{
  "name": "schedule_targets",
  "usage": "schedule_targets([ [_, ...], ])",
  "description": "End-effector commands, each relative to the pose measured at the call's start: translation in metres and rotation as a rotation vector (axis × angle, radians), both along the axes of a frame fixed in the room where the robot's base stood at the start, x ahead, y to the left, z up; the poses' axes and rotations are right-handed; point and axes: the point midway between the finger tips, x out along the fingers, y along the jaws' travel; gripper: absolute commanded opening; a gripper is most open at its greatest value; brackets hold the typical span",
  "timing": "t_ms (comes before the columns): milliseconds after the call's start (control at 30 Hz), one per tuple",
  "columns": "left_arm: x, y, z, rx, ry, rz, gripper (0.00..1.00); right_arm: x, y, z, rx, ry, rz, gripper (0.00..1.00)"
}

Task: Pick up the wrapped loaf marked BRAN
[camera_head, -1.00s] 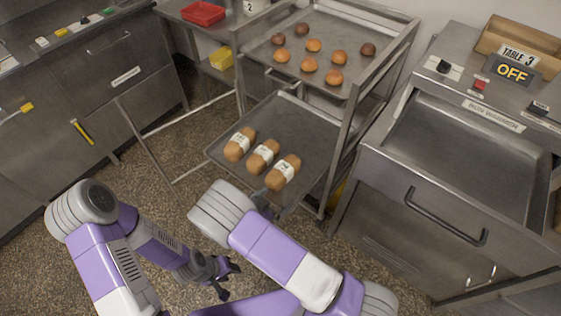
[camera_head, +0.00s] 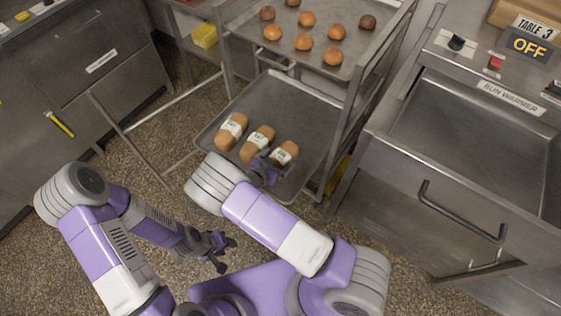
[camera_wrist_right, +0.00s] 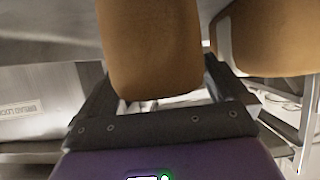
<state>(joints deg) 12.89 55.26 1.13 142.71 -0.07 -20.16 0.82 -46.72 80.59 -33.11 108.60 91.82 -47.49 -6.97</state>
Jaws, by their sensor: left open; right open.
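Three brown loaves, each in a white paper band, lie side by side on the lower rack tray (camera_head: 300,112): a left loaf (camera_head: 231,130), a middle loaf (camera_head: 257,143) and a right loaf (camera_head: 285,153). Their band lettering is too small to read, so I cannot tell which says BRAN. My left gripper (camera_head: 222,250) is open and empty above the floor.
The upper rack tray (camera_head: 345,65) holds several round buns above the loaves. A metal rack post (camera_head: 352,110) stands right of the lower tray. The bun warmer (camera_head: 470,130) is at the right. Open floor lies left of the rack.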

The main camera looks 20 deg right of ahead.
Motion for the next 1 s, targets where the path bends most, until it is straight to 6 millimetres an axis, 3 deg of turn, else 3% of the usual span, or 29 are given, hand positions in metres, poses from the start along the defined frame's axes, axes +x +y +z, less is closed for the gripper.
schedule_targets([
  [200,0.0,0.0,0.001,0.0,0.0,0.0,0.43,0.0,0.0,0.001,0.0,0.0,0.0,0.97],
  [600,0.0,0.0,0.0,0.0,0.0,0.0,0.43,0.0,0.0,0.0,0.0,0.0,0.0,0.36],
  [867,0.0,0.0,0.002,0.0,0.0,0.0,0.43,0.0,0.0,0.004,0.0,-0.001,0.0,0.35],
  [1000,0.0,0.0,0.009,0.0,0.0,0.0,0.43,0.0,0.0,0.022,0.002,-0.002,0.0,0.35],
])
